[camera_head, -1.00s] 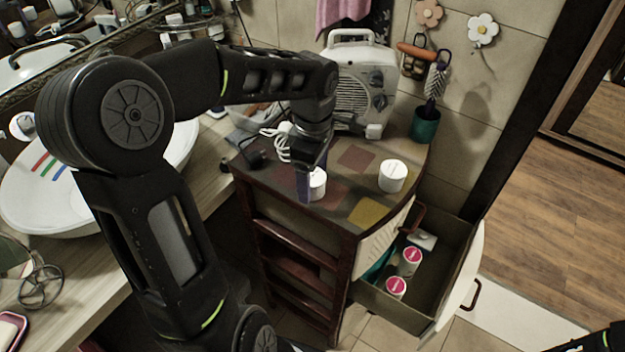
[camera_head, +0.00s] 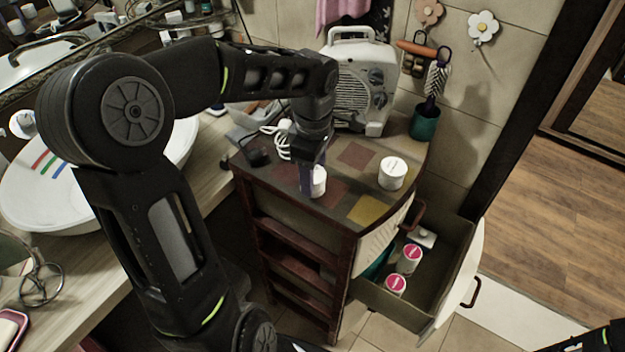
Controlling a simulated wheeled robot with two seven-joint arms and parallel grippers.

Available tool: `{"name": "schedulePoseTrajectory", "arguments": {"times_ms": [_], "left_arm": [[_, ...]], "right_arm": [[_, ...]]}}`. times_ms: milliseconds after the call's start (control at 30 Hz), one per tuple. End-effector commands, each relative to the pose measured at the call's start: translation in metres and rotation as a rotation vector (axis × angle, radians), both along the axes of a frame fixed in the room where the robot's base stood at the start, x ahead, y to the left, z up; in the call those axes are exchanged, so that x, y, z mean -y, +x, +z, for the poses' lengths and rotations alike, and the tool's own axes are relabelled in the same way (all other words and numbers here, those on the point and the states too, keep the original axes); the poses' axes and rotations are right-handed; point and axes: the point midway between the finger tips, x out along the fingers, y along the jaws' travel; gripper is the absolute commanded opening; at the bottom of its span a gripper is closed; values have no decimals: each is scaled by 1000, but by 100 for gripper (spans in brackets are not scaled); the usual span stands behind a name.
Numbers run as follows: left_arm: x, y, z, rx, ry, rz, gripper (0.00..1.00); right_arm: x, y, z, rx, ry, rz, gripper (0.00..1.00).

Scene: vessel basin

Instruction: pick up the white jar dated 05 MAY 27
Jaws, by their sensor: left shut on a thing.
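My left gripper (camera_head: 312,182) reaches down to the tiled cabinet top (camera_head: 300,206) and is shut on a white jar (camera_head: 319,182) near the front left edge. The fingers hide part of this jar. A second white jar (camera_head: 392,173) stands upright and apart on the cabinet top, to the right. I cannot read a date on either jar. My right gripper is not in view; only a bit of my right arm shows at the lower right corner.
An open drawer (camera_head: 446,262) below holds two pink-lidded jars (camera_head: 409,258) and a small white item. A heater (camera_head: 362,88), a white cable (camera_head: 283,142) and a green cup (camera_head: 425,122) with a brush stand at the back. The basin (camera_head: 30,190) is at the left.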

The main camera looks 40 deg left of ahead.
Motion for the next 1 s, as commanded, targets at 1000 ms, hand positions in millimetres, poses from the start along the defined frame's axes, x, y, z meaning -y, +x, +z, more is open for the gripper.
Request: {"name": "schedulePoseTrajectory", "arguments": {"times_ms": [1000], "left_arm": [[0,2,40,7,3,-1,8]], "right_arm": [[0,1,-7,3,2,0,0]]}}
